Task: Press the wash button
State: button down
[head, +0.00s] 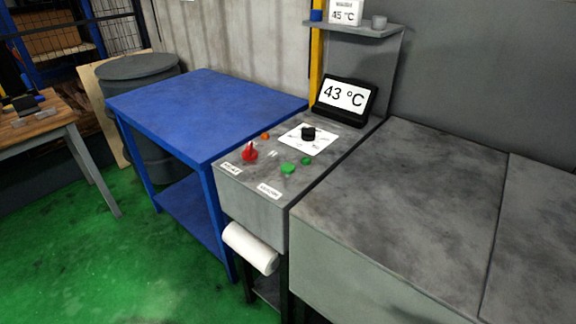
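A grey control console (255,218) stands in the middle of the head view. On its top are a larger green button (288,169), a smaller green button (306,161), a red switch (250,154) and a small orange light or button (265,136). A white label (269,190) lies in front of the larger green button, and another label (231,168) lies in front of the red switch. Their lettering is too small to read surely, so I cannot tell which control is the wash button. My gripper is not in view.
A black knob (308,133) sits on a white dial plate, with a 43 °C display (343,97) behind. A paper roll (250,248) hangs on the console's front. A blue table (200,105) stands left, a grey machine (400,190) right. Green floor (100,260) is clear at front left.

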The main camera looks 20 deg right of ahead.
aim_at(287, 168)
jog(key=i+j+z, duration=0.25)
jog(key=j, duration=0.4)
jog(key=i+j+z, duration=0.1)
jog(key=i+j, duration=0.15)
jog(key=i+j+z, duration=0.15)
jog(key=j, duration=0.25)
jog(key=i+j+z, duration=0.1)
jog(key=j, duration=0.25)
